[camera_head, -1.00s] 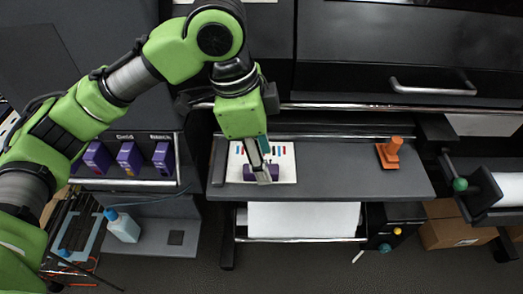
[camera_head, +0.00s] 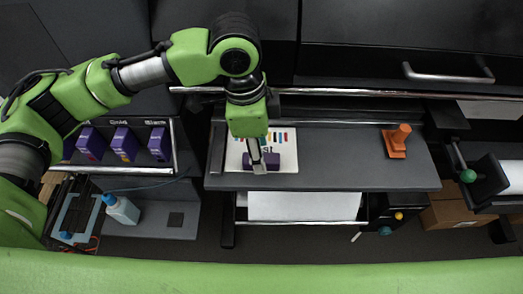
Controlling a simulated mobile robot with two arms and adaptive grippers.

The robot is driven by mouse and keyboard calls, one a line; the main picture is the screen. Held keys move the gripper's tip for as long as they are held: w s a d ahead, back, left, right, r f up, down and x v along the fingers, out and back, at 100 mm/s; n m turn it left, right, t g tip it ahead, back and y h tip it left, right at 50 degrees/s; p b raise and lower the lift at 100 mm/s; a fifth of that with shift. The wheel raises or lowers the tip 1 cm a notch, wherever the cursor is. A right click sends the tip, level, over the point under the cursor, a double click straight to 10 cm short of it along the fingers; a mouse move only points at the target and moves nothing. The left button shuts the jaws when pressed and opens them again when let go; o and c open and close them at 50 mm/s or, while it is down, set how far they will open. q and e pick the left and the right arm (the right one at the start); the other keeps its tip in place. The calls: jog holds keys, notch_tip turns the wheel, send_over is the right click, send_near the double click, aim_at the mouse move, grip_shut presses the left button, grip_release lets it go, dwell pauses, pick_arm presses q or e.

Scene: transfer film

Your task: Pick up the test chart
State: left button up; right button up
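The test chart (camera_head: 288,161) is a white sheet with small coloured bars, lying flat on the left part of the grey shelf. A small purple object (camera_head: 273,160) sits on the chart's front half. My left gripper (camera_head: 259,167) points down over the chart, with its fingertips at the purple object. The fingers and wrist hide part of the chart and part of the purple object. I cannot tell whether the fingers are apart, or whether they touch the purple object or the chart. My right gripper is not in view.
An orange object (camera_head: 396,142) stands at the right of the grey shelf (camera_head: 340,160). Purple cartridges (camera_head: 125,143) stand in a rack at left, above a light blue bottle (camera_head: 122,210). A metal handle (camera_head: 450,76) projects at upper right. White paper (camera_head: 303,206) hangs below the shelf.

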pick_arm(q)
notch_tip(320, 180, down, 3)
jog(key=shift+w+d+r, duration=0.1)
jog(key=shift+d+r, duration=0.05)
jog(key=shift+r, duration=0.05)
jog(key=shift+f, duration=0.3)
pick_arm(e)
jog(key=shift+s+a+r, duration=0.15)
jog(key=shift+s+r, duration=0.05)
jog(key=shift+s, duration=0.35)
pick_arm(q)
jog(key=shift+f+p, duration=0.15)
jog(key=shift+p, duration=0.25)
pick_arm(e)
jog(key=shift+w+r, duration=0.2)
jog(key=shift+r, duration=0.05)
pick_arm(q)
jog(key=shift+f, duration=0.1)
grip_shut()
